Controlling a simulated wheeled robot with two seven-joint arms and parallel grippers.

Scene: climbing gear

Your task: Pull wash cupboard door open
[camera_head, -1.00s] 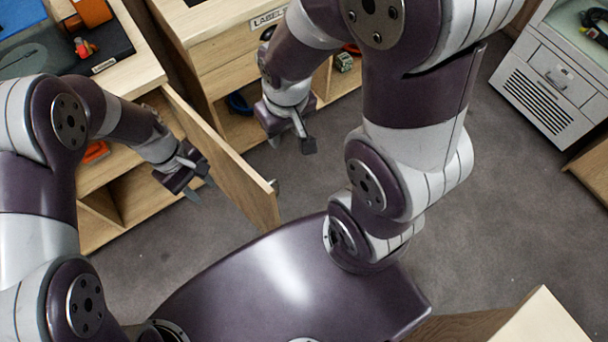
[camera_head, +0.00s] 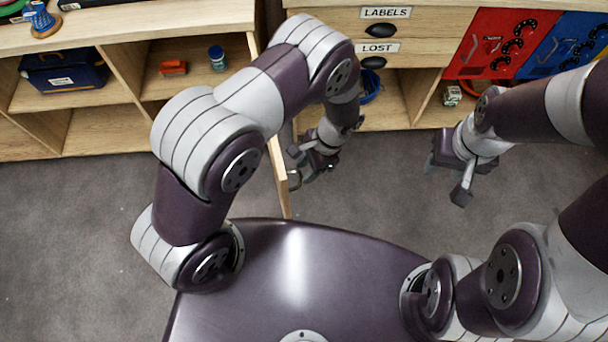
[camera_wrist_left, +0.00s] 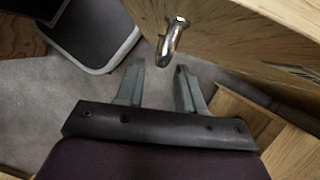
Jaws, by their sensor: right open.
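The wooden cupboard door (camera_head: 282,178) stands swung out from the shelf unit, seen nearly edge-on in the head view. Its metal handle (camera_head: 294,180) is on the door's right face near the free end. My left gripper (camera_head: 304,158) is on that same right side, close to the handle. In the left wrist view the handle (camera_wrist_left: 172,42) is just beyond the open fingertips (camera_wrist_left: 158,68), with nothing seen between the fingers. The door face (camera_wrist_left: 235,35) fills the upper right there. My right gripper (camera_head: 450,178) is open and empty over the floor, away from the door.
The open shelves (camera_head: 120,120) hold a dark blue box (camera_head: 62,80), an orange item (camera_head: 173,68) and a blue jar (camera_head: 217,58). A drawer unit (camera_head: 400,15) stands right of the door. Grey carpet (camera_head: 80,220) is clear at left.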

